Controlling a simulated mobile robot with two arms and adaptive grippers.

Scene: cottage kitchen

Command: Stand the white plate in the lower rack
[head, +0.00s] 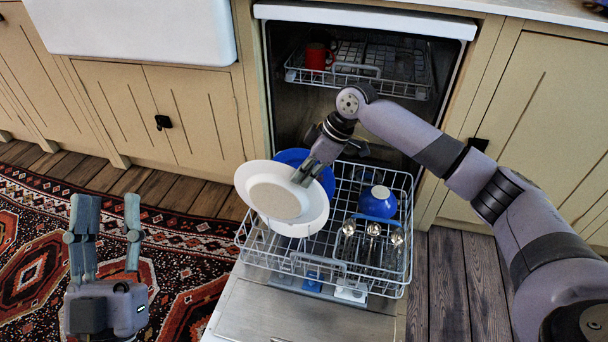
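The white plate (257,191) is tilted at the left side of the lower rack (331,264), its underside facing the camera. My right gripper (303,180) is at the plate's upper right rim and looks shut on it. I cannot tell whether the plate's lower edge rests between the tines. A blue plate (290,157) stands behind it, partly hidden. My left gripper (105,205) is open and empty over the rug, left of the rack, fingers pointing up in the picture.
The lower rack is pulled out over the open door (260,312). A blue bowl (378,202) and several spoons (372,230) are in its right part. A red mug (318,57) sits in the upper rack (345,70). Cabinets stand on both sides.

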